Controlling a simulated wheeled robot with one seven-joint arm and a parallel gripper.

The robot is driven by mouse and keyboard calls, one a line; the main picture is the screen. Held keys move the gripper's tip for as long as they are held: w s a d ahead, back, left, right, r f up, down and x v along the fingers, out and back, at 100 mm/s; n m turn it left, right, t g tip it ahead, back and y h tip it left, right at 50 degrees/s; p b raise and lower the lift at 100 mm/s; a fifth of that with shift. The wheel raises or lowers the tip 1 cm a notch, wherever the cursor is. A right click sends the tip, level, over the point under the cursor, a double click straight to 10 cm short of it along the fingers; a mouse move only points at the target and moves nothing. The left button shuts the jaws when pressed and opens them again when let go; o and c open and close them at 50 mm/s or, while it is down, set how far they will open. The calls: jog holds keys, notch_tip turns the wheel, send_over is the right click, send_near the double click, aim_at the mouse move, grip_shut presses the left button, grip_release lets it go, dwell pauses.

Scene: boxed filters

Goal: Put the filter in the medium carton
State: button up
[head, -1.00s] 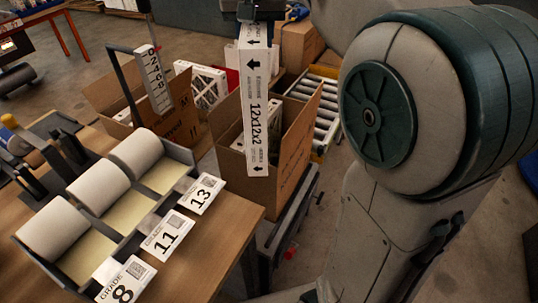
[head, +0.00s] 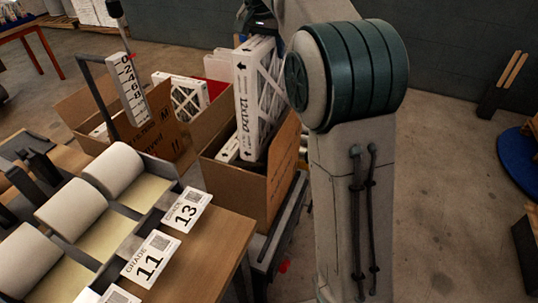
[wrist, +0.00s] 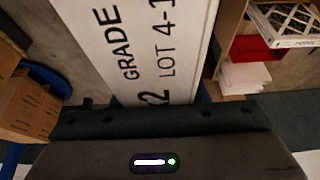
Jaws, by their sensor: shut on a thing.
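The filter (head: 246,95) is a white-framed panel marked 12x12x2, with a lattice face on its right side. My gripper (head: 258,26) is shut on its top and holds it upright. Its lower end appears to be within the opening of the right-hand carton (head: 233,187); whether it touches the bottom is hidden. Another white filter (head: 228,149) stands in that carton. The left carton (head: 166,140) bears a mark like M; the right carton's mark is unreadable. In the wrist view the filter's printed edge (wrist: 140,45) fills the upper middle, and the fingertips are hidden.
A white lattice filter (head: 186,97) stands in the left carton. A wooden table (head: 205,240) holds rolls (head: 75,215) and cards 11 and 13. Open floor (head: 440,150) lies to the right.

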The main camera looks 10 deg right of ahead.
notch_tip(320, 180, down, 26)
jog(key=b, duration=0.3)
jog(key=shift+f, duration=0.25)
jog(key=shift+f+b, duration=0.6)
jog(key=shift+b, duration=0.05)
jog(key=o, duration=1.3)
jog(key=shift+r, duration=0.1)
